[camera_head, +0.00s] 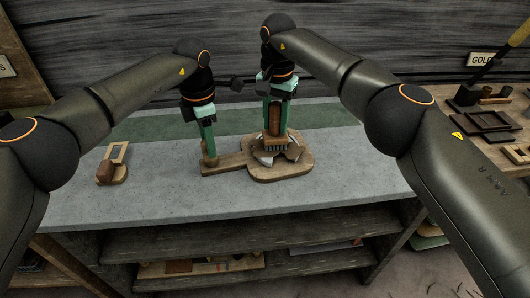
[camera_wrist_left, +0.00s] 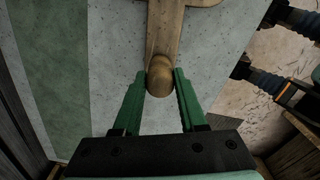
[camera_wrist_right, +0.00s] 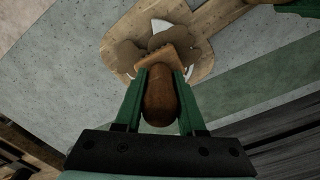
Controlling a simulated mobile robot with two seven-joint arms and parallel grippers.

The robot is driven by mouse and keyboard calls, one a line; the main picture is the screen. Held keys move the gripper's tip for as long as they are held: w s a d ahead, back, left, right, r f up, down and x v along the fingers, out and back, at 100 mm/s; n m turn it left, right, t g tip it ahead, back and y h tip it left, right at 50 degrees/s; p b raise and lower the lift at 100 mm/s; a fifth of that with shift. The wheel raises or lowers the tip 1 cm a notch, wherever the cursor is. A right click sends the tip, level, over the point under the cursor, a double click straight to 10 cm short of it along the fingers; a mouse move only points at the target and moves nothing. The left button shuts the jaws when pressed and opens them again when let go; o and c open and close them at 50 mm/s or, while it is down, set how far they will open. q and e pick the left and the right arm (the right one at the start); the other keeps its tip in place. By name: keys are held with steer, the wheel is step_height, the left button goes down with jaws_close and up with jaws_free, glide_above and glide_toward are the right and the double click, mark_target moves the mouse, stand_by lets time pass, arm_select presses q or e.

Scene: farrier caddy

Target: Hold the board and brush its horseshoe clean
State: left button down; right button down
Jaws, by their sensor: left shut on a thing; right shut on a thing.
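The wooden board (camera_head: 280,172) lies flat on the grey bench top, its handle pointing left. My left gripper (camera_head: 210,160) is shut on the upright wooden knob at the handle's end; the knob (camera_wrist_left: 160,77) sits between the green fingers in the left wrist view. My right gripper (camera_head: 275,115) is shut on the brown handle of the brush (camera_head: 276,140). The brush (camera_wrist_right: 161,95) is held upright, its bristles down over the horseshoe. The horseshoe (camera_head: 265,159) is on the board's round part, largely hidden by the brush, with brown patches and a pale metal part showing (camera_wrist_right: 160,26).
A small wooden holder with a brown block (camera_head: 113,165) stands on the bench at the left. A green strip (camera_head: 150,124) runs along the back of the bench. Dark wooden trays (camera_head: 480,118) are on the right-hand table. The bench front left of the board is clear.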

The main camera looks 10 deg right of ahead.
arm_select(q)
steer(key=shift+f, duration=0.15)
arm_select(e)
steer(key=shift+s+a, duration=0.2)
steer(key=shift+a, duration=0.95)
steer(key=shift+f, duration=0.1)
steer(key=shift+w+d, duration=0.15)
steer(key=shift+d, duration=1)
steer(key=shift+d, duration=0.1)
steer(key=shift+w+d, duration=0.2)
steer(key=shift+d, duration=0.8)
